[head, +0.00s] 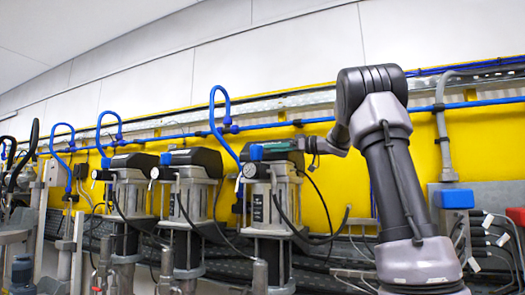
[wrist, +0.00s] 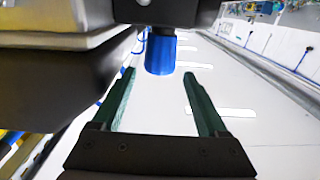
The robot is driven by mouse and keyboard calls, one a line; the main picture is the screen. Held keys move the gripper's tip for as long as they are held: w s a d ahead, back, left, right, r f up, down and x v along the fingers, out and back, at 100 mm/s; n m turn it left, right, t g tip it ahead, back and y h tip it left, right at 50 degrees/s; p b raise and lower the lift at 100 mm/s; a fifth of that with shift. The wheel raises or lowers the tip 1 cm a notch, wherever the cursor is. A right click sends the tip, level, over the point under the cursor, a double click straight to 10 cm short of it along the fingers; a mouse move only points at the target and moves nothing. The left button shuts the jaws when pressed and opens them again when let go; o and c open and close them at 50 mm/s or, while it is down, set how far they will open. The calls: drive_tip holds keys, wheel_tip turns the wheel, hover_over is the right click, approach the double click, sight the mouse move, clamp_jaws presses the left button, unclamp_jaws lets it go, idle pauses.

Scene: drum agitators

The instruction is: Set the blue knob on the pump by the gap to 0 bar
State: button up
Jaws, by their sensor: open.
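The pump (head: 270,205) at the right end of the row stands beside the open stretch of yellow wall. Its blue knob (head: 257,152) is at the top, just above a round white-faced gauge (head: 249,170); the dial reading is too small to tell. My gripper (head: 279,147) is at the top of this pump, close to the knob. In the wrist view the blue knob (wrist: 160,55) hangs below a black fitting. My gripper (wrist: 159,73) is open, its two green fingers apart, with the knob centred at the mouth between the tips. No finger contact shows.
More pumps (head: 190,210) with blue knobs stand to the left. Blue hoses (head: 218,115) loop above the row. A dark-and-metal housing (wrist: 55,75) fills the wrist view's left side, close to the left finger. Black cables hang around the pump.

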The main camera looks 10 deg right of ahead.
drive_tip(key=shift+v, duration=1.7)
